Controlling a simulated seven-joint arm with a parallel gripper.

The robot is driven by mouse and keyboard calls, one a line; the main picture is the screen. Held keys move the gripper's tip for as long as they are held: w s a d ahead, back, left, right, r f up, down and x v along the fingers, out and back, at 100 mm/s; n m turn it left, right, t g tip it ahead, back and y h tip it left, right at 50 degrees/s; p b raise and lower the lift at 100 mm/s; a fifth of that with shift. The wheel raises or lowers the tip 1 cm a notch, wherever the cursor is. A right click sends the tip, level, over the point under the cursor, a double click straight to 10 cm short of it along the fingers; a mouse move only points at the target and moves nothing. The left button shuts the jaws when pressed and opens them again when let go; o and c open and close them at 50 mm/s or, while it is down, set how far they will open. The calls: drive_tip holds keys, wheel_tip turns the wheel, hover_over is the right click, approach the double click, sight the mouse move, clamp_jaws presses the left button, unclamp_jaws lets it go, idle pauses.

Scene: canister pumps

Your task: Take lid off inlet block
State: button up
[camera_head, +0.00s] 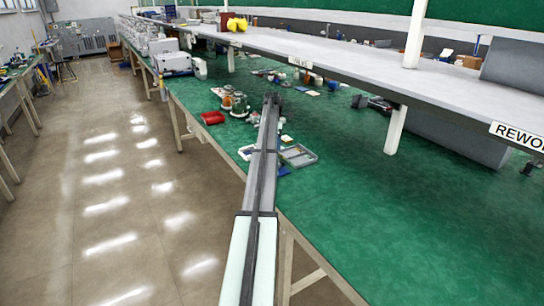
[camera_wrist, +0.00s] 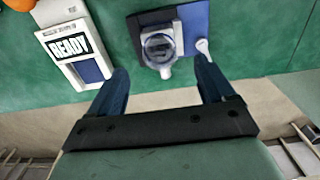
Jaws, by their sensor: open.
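In the wrist view, a pale grey block with a round, dark, glassy top (camera_wrist: 160,46) sits on a blue mat (camera_wrist: 195,18) on the green bench. It looks like the inlet block with its lid, but I cannot make out a lid edge. A pale rounded tab sticks out on its near side. My gripper (camera_wrist: 161,72) is open and empty, with a dark blue finger on each side of the view and the block beyond and between them. In the head view, my gripper (camera_head: 272,98) is small and far out over the bench; the block cannot be made out there.
A white tray marked READY (camera_wrist: 72,48) lies left of the block. A small white round-ended piece (camera_wrist: 203,46) lies right of it. An orange thing (camera_wrist: 18,4) shows at the top left. The head view shows a red tray (camera_head: 212,118), a clear tray (camera_head: 299,156) and an overhead shelf (camera_head: 440,88).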

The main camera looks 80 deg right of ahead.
drive_tip(key=shift+w+a+f, duration=0.1)
drive_tip(key=shift+w+f, duration=0.05)
drive_tip(key=shift+f, duration=2.4)
drive_tip(key=shift+c, duration=0.4)
drive_tip(key=c, duration=1)
